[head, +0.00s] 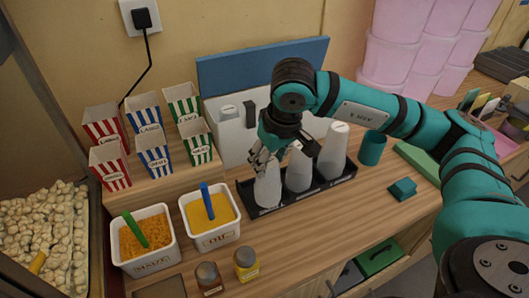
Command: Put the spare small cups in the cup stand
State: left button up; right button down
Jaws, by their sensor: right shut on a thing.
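The black cup stand (311,190) sits on the wooden counter with labels along its front edge. Three upside-down pale cups or cup stacks are in it: a left one (267,188), a middle one (299,171) and a taller right one (333,153). My right gripper (266,162) points down at the left end of the stand. It is shut on the top of the left cup, which is upright in line with its slot. I cannot tell whether that cup touches others beneath it. My left gripper is out of view.
Striped cartons (154,154) stand on a step at left. Two white tubs (209,218) with scoops and two small jars (246,264) stand in front. A white box (233,138) is behind the stand. A teal cup (372,149) is at right. The counter's front right is mostly clear.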

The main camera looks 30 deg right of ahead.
jog(key=w, duration=0.2)
jog(key=w+p, duration=0.1)
jog(key=shift+w+d+f, duration=0.15)
jog(key=shift+w+d, duration=0.15)
notch_tip(320, 180, down, 3)
jog(key=shift+r+p, duration=0.1)
jog(key=shift+p, duration=0.7)
jog(key=shift+f, duration=0.55)
jog(key=c, duration=0.6)
grip_release()
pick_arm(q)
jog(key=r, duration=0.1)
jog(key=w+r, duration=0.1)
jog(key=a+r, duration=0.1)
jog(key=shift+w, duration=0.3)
